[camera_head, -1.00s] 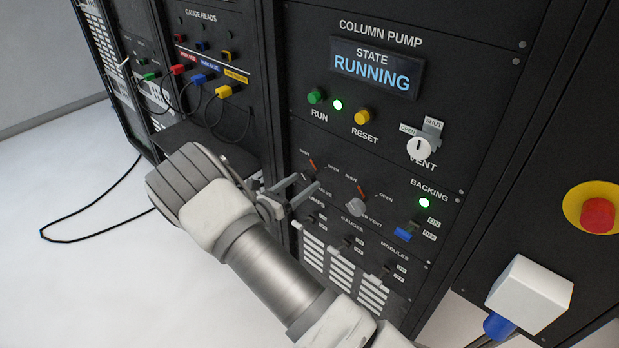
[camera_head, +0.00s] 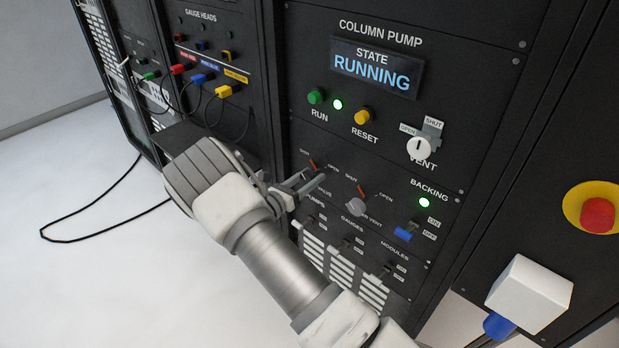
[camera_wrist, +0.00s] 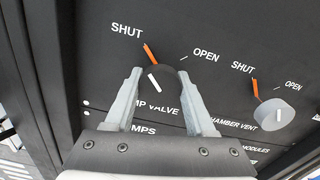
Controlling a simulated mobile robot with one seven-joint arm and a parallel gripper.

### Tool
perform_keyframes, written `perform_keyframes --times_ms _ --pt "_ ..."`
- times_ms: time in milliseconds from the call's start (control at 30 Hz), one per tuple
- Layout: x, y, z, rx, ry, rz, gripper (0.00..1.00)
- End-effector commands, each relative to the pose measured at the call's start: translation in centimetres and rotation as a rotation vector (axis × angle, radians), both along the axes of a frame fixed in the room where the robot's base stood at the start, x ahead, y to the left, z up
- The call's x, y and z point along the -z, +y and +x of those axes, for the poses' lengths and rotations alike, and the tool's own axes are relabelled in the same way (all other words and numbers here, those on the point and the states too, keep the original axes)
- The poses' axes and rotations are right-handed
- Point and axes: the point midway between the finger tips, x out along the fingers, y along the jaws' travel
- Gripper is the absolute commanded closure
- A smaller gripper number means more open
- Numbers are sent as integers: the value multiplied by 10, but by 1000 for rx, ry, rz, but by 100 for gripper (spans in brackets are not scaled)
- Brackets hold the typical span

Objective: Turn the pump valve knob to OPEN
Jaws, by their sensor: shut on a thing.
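The pump valve knob (camera_wrist: 167,76) is a round dark disc with a white line on its face, below the SHUT and OPEN labels in the wrist view. An orange mark (camera_wrist: 150,54) above it points up-left to SHUT. My gripper (camera_wrist: 161,78) has one finger on each side of the knob and is shut on it. In the head view my gripper (camera_head: 305,185) is at the lower left of the column pump panel (camera_head: 300,125), its fingers covering most of this knob.
The chamber vent knob (camera_wrist: 273,114) is close to the right, its orange mark toward SHUT. Toggle switches (camera_head: 347,242) lie below. The display (camera_head: 377,68) reads RUNNING. A red button (camera_head: 597,214) and white box (camera_head: 530,295) are at right.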

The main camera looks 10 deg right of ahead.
Motion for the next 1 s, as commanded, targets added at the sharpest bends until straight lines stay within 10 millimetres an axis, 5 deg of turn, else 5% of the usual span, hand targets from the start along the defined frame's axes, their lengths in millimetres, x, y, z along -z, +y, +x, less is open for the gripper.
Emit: perform_keyframes --times_ms 100,467,1000 --pt "0 0 0 0 0 0 100" --pt "2 1 0 -1 -58 44 100" --pt "5 2 1 -1 -426 312 100"
